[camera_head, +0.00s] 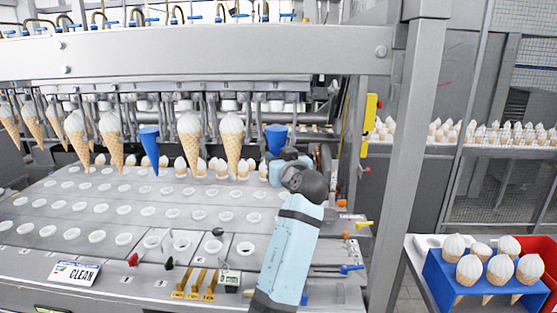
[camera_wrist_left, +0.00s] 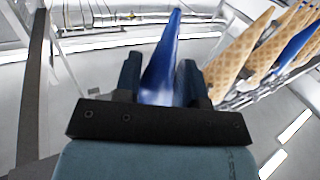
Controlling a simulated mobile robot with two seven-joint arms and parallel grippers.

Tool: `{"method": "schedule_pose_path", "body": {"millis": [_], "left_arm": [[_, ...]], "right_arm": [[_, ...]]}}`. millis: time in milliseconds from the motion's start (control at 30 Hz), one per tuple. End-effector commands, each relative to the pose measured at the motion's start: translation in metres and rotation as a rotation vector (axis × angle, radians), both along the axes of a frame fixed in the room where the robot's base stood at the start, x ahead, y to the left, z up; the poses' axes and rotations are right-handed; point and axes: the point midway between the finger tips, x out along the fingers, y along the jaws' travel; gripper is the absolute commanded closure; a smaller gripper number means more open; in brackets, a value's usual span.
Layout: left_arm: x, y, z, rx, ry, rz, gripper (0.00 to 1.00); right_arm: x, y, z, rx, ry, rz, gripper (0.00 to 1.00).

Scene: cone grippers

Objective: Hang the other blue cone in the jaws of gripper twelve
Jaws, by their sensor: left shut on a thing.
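One blue cone (camera_head: 149,152) hangs point down in the row of machine grippers, between waffle cones. The other blue cone (camera_head: 276,138) is at the right end of the row, beside the last waffle cone. My left gripper (camera_head: 277,160) is shut on this right-hand cone, low on its body. In the left wrist view the held cone (camera_wrist_left: 162,65) stands between my two fingers (camera_wrist_left: 160,85). The hanging blue cone (camera_wrist_left: 294,46) shows there at the right, among waffle cones. I cannot tell whether machine jaws touch the held cone's rim. My right gripper is not in view.
Several waffle cones with white tops (camera_head: 190,137) hang left of the held cone. Below lies a grey plate with rows of holes (camera_head: 125,210). A grey beam (camera_head: 220,50) crosses above and a post (camera_head: 405,160) stands at right. A blue cone holder (camera_head: 440,290) is lower right.

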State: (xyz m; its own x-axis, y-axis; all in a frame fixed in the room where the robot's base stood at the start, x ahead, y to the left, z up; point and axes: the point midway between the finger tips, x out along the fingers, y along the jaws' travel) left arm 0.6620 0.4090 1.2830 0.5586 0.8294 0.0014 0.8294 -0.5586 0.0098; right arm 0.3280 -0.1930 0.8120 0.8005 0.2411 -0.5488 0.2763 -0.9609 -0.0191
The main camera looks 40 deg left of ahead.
Motion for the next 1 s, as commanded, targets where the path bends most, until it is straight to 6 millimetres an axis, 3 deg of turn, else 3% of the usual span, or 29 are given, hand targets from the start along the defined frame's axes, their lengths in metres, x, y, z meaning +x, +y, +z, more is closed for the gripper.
{"method": "schedule_pose_path", "body": {"millis": [1000], "left_arm": [[0.0,0.0,-0.0072,0.0,0.0,0.0,0.8]], "right_arm": [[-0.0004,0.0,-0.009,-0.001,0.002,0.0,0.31]]}}
